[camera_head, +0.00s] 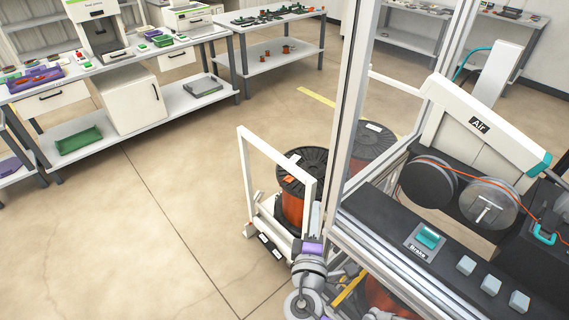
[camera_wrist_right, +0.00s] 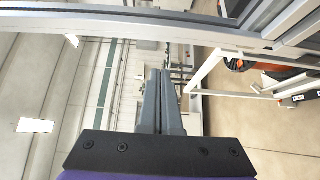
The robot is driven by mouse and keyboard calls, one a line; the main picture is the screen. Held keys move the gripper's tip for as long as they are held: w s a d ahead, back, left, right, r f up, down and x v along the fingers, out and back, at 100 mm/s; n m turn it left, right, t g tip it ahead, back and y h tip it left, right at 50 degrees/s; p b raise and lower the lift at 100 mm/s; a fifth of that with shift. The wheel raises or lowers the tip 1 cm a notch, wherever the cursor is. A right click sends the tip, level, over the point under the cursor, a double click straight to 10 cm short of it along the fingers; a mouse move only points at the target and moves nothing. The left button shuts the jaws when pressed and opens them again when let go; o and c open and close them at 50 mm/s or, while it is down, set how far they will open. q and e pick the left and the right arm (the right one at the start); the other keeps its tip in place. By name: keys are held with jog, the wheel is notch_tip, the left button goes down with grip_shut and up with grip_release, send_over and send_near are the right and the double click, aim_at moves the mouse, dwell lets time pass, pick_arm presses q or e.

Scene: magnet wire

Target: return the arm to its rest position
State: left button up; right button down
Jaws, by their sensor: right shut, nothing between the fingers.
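My right gripper (camera_head: 315,217) shows at the lower middle of the head view, above the purple part of my wrist. It is beside the machine's metal frame (camera_head: 345,150) and in front of the white-framed cart (camera_head: 243,180). In the right wrist view its two grey fingers (camera_wrist_right: 160,74) lie together, shut, with nothing between them. My left gripper does not show in either view.
The cart carries black-and-orange wire spools (camera_head: 293,205). The machine has a black panel (camera_head: 385,235) with a teal brake switch (camera_head: 428,237). White benches (camera_head: 130,52) stand at the back left. Open floor (camera_head: 150,220) lies left of the cart.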

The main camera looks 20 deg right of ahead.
jog(key=s+d+f+m+g+y, duration=0.3)
jog(key=s+f+m+g, duration=0.35)
jog(key=f, duration=0.25)
jog(key=s+a+f+m+g+y, duration=0.1)
jog(key=s+a+m+y, duration=0.1)
jog(key=a, duration=0.3)
jog(key=s+a+f+m+g+y, duration=0.2)
jog(key=a+m+y, duration=0.1)
jog(key=a+y, duration=0.1)
jog(key=shift+s+a+y, duration=0.25)
jog(key=shift+a+y, duration=0.05)
jog(key=shift+a, duration=0.05)
jog(key=shift+d, duration=0.1)
